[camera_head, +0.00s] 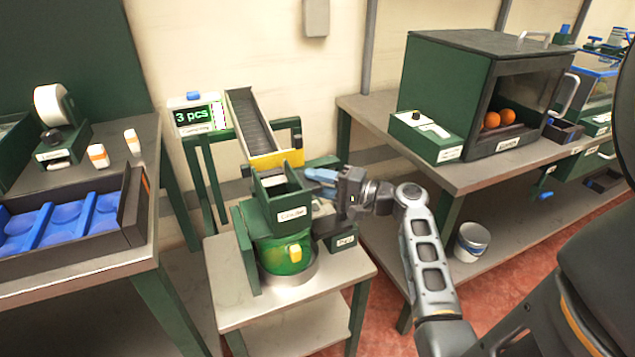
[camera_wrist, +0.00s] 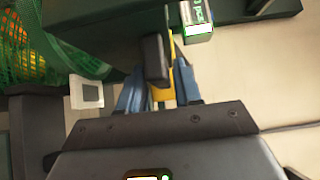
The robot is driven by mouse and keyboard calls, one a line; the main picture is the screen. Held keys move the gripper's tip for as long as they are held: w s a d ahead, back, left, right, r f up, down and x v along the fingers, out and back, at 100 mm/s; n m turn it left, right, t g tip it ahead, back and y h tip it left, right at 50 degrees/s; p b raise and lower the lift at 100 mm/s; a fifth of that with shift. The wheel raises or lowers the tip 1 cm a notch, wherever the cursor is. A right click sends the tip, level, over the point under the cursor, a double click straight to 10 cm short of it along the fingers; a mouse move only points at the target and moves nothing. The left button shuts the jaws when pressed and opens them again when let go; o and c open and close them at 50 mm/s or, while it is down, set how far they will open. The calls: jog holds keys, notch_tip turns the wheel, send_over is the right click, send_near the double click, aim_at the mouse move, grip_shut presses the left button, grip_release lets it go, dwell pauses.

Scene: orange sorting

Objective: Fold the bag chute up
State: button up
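The bag chute (camera_head: 282,205) is a dark green, open-topped box with a white label, standing over a green net bag (camera_head: 285,256) with a yellow tag. The bag sits on a round metal plate on a small table. My gripper (camera_head: 318,178) is at the chute's right side, near its top, with its blue fingers pointing left. In the wrist view the fingers (camera_wrist: 160,88) lie on either side of a dark bar-like handle (camera_wrist: 155,58), spaced apart. Whether they press on it cannot be told. The net bag with orange contents (camera_wrist: 28,50) shows at upper left.
A sloped conveyor (camera_head: 252,122) with a yellow end plate (camera_head: 276,160) stands behind the chute, beside a "3 pcs" display (camera_head: 195,116). A green cabinet (camera_head: 445,80) with oranges stands on the right bench. A blue-lined tray (camera_head: 65,225) is at left.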

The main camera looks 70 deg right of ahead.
grip_shut()
jog(key=shift+r, duration=0.1)
dwell(0.3)
